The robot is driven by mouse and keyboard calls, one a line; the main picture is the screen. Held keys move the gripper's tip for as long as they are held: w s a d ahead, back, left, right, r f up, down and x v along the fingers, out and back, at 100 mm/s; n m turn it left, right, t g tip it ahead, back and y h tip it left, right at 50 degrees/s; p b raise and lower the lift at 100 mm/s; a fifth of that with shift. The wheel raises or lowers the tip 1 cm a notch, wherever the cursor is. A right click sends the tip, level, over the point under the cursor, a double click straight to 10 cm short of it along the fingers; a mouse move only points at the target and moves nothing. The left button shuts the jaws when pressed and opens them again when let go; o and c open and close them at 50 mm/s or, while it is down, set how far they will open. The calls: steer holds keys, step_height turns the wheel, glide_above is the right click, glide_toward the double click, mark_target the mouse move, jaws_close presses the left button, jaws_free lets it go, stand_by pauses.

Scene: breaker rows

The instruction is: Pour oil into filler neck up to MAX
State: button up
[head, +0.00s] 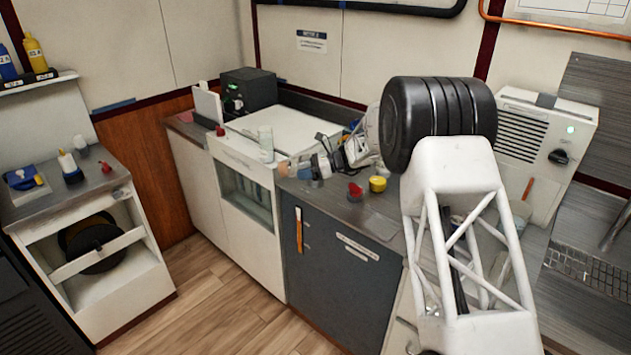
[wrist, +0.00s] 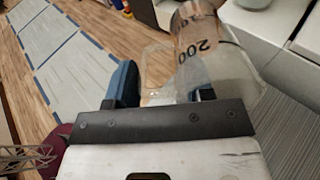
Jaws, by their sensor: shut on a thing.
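In the wrist view my gripper (wrist: 163,92) has its two blue fingers shut on a clear measuring jug (wrist: 236,72). The number 200 shows on its wall. The jug looks tilted in this view. Brown tones show through it, and I cannot tell whether this is oil or the floor behind. In the head view the gripper and jug are small and crowded near the counter, partly behind my arm. I cannot make out the filler neck or a MAX mark in either view.
A red knob (head: 355,190) and a yellow cap (head: 378,184) stand on the dark grey counter (head: 330,205). The wooden floor (head: 200,300) is clear.

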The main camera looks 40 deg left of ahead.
mark_target(283, 167)
steer(key=shift+s+a+t+h, duration=0.25)
steer(key=shift+s+t+h, duration=0.05)
steer(key=shift+t, duration=0.1)
steer(key=shift+f+t+h, duration=0.15)
steer(key=shift+t+h, duration=0.25)
steer(key=shift+h, duration=0.1)
steer(key=shift+r+t+h, duration=0.35)
steer(key=shift+t+h, duration=0.25)
steer(key=shift+t, duration=0.1)
steer(key=shift+s+a+r+h, duration=0.1)
steer(key=shift+r+h, duration=0.1)
steer(key=shift+h, duration=0.1)
steer(key=shift+r+t+h, duration=0.2)
steer(key=shift+t+h, duration=0.1)
steer(key=shift+t, duration=0.3)
steer(key=shift+s+a+r+t+h+b, duration=0.1)
steer(key=shift+s+a+t+h+b, duration=0.25)
steer(key=shift+s+a+t+h, duration=0.5)
steer(key=shift+s+a+r+t+h+b, duration=0.1)
steer(key=shift+s+a+t+h+b, duration=0.3)
steer(key=shift+t+h, duration=0.85)
steer(key=shift+s+a+t+h+b, duration=0.25)
steer(key=shift+s+a+t+h, duration=0.5)
steer(key=shift+t+h, duration=0.3)
